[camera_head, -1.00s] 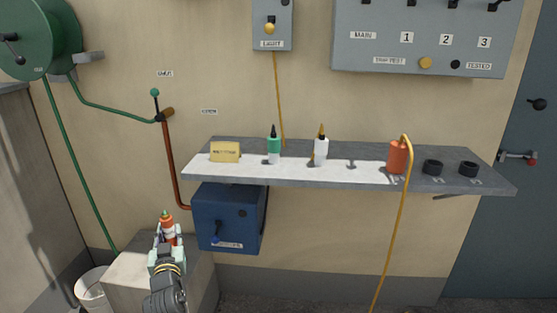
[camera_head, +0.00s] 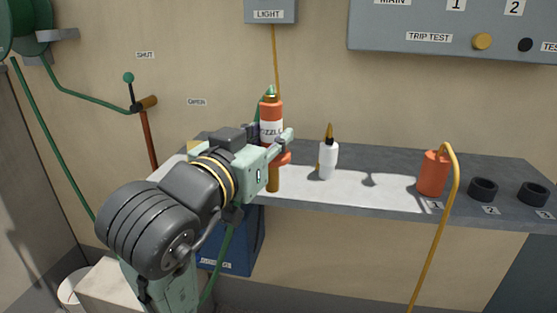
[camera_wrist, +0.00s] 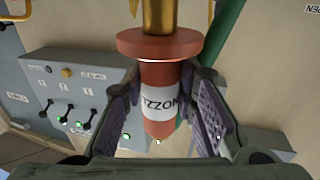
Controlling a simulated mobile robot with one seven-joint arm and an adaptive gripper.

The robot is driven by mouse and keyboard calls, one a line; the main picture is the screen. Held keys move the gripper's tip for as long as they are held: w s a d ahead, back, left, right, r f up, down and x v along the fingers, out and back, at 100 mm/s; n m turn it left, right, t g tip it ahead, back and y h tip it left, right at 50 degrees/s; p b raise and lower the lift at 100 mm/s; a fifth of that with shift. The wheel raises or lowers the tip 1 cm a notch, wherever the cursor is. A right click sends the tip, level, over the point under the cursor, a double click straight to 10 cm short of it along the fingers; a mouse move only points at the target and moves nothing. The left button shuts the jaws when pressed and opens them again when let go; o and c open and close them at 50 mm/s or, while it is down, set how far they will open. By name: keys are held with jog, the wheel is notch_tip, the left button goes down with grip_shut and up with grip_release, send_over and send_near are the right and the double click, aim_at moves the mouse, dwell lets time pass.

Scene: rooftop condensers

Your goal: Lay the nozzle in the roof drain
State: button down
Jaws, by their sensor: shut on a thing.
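The nozzle (camera_head: 271,112) is an orange-red cylinder with a white label, a flange and a brass end. My gripper (camera_head: 273,149) is shut on it and holds it upright, brass end down, in front of the shelf's left part. In the wrist view the nozzle (camera_wrist: 160,75) lies between the two fingers of my gripper (camera_wrist: 160,95), with the label partly readable and the brass end toward the top. I cannot make out a roof drain in either view.
The grey shelf (camera_head: 388,202) bears a white bottle (camera_head: 328,160), an orange canister (camera_head: 433,175) with a yellow hose, and black rings (camera_head: 483,189). A blue box (camera_head: 240,250) hangs below. A white bucket (camera_head: 75,285) stands at lower left.

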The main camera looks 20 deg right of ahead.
jog(key=shift+s+d, duration=0.25)
jog(key=shift+d+p, duration=0.15)
jog(key=shift+p, duration=0.2)
jog(key=w+d+f+p, duration=0.5)
jog(key=w+d+p, duration=0.2)
jog(key=w, duration=0.6)
jog(key=shift+d, duration=0.9)
jog(key=shift+f, duration=0.25)
jog(key=c, duration=1.3)
grip_release()
